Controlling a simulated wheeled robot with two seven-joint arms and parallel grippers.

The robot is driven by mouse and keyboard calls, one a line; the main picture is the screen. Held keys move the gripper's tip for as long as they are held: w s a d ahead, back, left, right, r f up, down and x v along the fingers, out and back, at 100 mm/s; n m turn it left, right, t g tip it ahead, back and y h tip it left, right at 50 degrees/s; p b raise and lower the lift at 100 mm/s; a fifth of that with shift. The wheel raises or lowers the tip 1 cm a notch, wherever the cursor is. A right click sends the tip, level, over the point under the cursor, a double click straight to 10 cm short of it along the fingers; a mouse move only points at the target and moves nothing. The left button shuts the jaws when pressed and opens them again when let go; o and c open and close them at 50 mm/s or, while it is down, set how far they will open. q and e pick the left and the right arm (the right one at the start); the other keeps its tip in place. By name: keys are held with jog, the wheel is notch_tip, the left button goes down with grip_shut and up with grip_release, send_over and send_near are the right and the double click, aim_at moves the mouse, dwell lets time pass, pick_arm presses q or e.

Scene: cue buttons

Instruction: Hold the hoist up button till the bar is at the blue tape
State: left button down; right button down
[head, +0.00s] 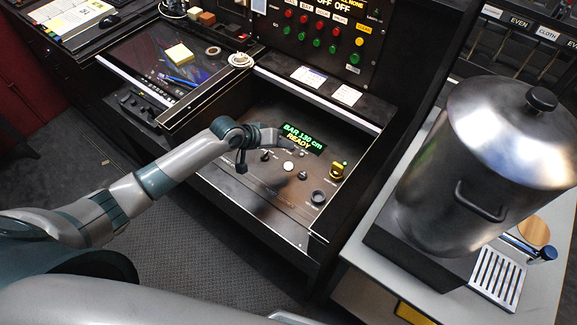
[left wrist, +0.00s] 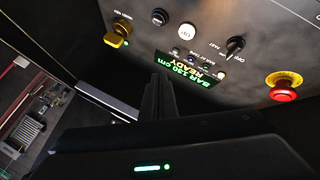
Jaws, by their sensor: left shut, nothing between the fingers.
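The hoist panel (head: 235,178) is a dark sloped desk with a lit display (head: 304,138) reading "BAR 130 cm READY". A round white button (head: 288,166) sits below the display; it also shows in the left wrist view (left wrist: 187,33), where its small lettering seems to read UP. My left gripper (head: 287,143) is shut and empty, over the panel beside the display. In the left wrist view its dark fingers (left wrist: 160,88) point at the panel, apart from the white button. The bar and blue tape are not in view. My right gripper is not in view.
A yellow key switch (head: 337,171), black knobs (left wrist: 236,45) and a red stop button (left wrist: 284,86) surround the display. A panel of coloured buttons (head: 318,28) stands behind. A steel urn (head: 480,165) stands on the right-hand counter.

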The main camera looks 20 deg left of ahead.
pick_arm(q)
jog(key=b, duration=0.6)
send_over(285, 167)
notch_tip(285, 167, down, 6)
jog(key=shift+f, duration=0.1)
jog(key=shift+f+b, duration=0.45)
jog(key=shift+f, duration=0.5)
dwell(0.8)
